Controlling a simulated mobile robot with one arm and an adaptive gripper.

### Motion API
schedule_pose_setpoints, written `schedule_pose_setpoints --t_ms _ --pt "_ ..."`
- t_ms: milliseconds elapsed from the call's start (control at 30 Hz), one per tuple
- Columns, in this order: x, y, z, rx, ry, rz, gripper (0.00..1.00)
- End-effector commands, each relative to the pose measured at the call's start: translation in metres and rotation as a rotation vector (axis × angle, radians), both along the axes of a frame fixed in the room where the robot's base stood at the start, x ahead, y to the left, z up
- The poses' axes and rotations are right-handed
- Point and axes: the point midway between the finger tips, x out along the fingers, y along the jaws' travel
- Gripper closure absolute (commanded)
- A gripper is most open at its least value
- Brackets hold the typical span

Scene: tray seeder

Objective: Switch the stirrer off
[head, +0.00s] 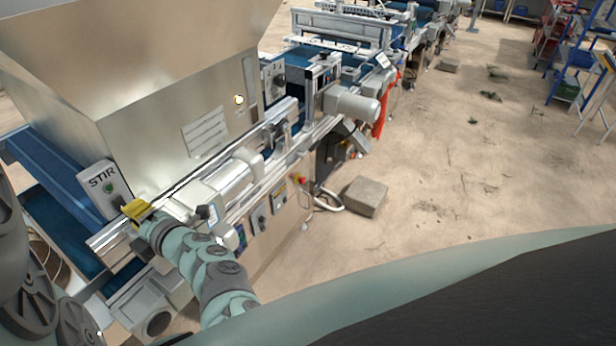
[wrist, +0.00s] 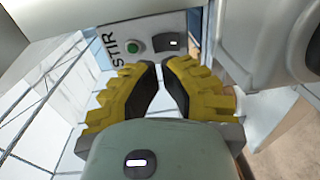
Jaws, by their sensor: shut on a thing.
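The grey STIR panel (head: 99,178) stands at the left of the seeder, below the metal hopper. Its round green lamp or button (wrist: 133,46) shows beside the STIR lettering in the wrist view. A dark rocker switch (wrist: 171,44) with a white mark sits right of the green one. My gripper, with yellow fingers (head: 137,209), is at the panel's lower end in the head view. In the wrist view the fingertips (wrist: 161,67) are drawn together just short of the switch. What lies between them cannot be made out, nor whether they touch the switch.
The large metal hopper (head: 160,105) rises behind the panel. A white cylindrical motor (head: 228,180) and rails lie right of my gripper. A red stop button (head: 299,180) is on the seeder's front. A stone block (head: 365,196) lies on the otherwise mostly clear floor at right.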

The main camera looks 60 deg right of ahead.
Motion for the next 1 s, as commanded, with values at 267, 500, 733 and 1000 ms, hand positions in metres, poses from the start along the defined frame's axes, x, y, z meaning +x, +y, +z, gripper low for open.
schedule_pose_setpoints --t_ms 267,500,733,1000 --pt "-0.048 -0.003 -0.003 -0.001 0.001 -0.005 1.0" --pt "-0.075 -0.004 0.0 0.0 0.0 -0.006 1.0" --pt "-0.082 -0.003 0.002 0.002 -0.001 -0.002 1.0" --pt "-0.082 -0.003 0.002 0.001 -0.001 -0.002 1.0"
